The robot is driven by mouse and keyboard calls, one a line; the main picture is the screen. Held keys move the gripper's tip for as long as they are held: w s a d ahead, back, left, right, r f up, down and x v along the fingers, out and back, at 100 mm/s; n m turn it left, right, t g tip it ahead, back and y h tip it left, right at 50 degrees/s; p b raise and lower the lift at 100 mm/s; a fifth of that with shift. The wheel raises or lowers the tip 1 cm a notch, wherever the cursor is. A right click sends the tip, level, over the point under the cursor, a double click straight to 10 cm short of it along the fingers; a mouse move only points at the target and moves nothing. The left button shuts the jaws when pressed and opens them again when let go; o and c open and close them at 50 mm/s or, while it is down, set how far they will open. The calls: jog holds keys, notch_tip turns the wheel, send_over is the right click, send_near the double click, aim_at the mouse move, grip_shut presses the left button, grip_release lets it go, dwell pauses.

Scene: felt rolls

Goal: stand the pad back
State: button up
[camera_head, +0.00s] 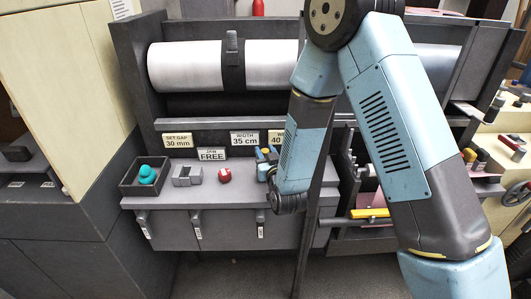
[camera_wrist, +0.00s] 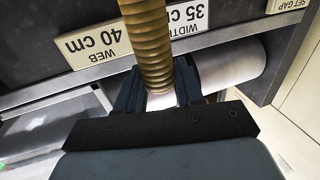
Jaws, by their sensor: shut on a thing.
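My gripper (camera_head: 265,160) is above the right part of the grey shelf, mostly hidden behind my wrist. In the wrist view, its two dark fingers (camera_wrist: 158,92) are shut on a ribbed brass-brown column (camera_wrist: 148,35). The column runs from the top edge down between them. I cannot tell whether this is the pad. A small grey holder (camera_head: 187,176) with a gap in its top is on the shelf, with nothing visible in it. A dark open box (camera_head: 143,189) at the shelf's left holds a rounded teal thing (camera_head: 147,174).
A red knob (camera_head: 224,175) is on the shelf between holder and gripper. Behind is a white roll (camera_head: 185,66) with labelled plates (camera_head: 212,154) below. A dark post (camera_head: 309,228) stands right of the shelf. A yellow bar (camera_head: 370,213) lies further right.

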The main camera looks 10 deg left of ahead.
jog(key=shift+f, duration=0.2)
jog(key=o, duration=1.2)
jog(key=shift+o, duration=0.2)
